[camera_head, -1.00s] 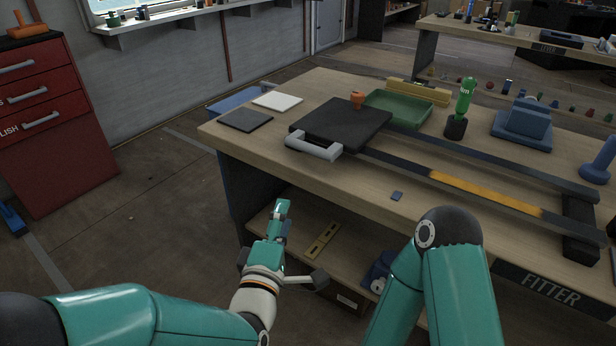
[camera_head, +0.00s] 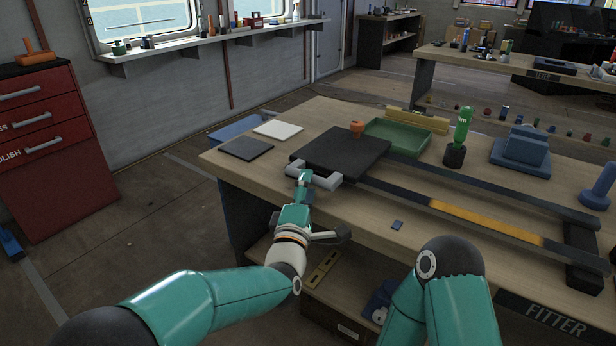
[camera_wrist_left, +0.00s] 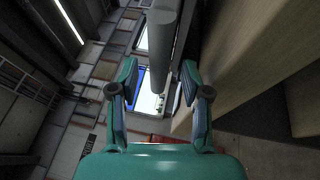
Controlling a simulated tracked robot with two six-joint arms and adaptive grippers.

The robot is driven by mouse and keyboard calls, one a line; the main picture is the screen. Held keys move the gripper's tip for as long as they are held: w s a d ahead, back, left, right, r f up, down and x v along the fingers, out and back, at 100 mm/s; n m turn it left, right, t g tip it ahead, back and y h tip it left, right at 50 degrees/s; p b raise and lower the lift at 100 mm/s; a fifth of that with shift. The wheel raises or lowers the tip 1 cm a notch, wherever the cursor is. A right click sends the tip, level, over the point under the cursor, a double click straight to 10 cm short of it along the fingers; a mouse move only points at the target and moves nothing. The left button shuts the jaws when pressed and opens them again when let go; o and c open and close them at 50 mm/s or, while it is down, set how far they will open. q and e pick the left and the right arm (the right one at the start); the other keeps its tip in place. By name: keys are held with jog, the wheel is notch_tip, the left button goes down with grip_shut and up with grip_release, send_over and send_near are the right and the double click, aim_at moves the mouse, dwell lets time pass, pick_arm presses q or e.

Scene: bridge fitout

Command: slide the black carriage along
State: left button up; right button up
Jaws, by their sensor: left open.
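The black carriage (camera_head: 345,151) sits at the left end of two dark rails (camera_head: 400,192) on the workbench. A light grey bar handle (camera_head: 325,182) is on its near side. My left gripper (camera_head: 303,176) is at the left part of this handle, in front of the bench edge. In the left wrist view my open fingers (camera_wrist_left: 160,88) stand apart on both sides of the grey handle bar (camera_wrist_left: 163,45). I cannot tell whether a finger touches it. My right gripper is not in view; only my right arm shows.
An orange strip (camera_head: 485,223) marks part of the near rail, right of the carriage. An orange knob (camera_head: 357,128) shows at the carriage's far edge. Dark and white pads lie left.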

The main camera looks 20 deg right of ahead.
pick_arm(q)
jog(key=shift+x, duration=1.55)
grip_shut()
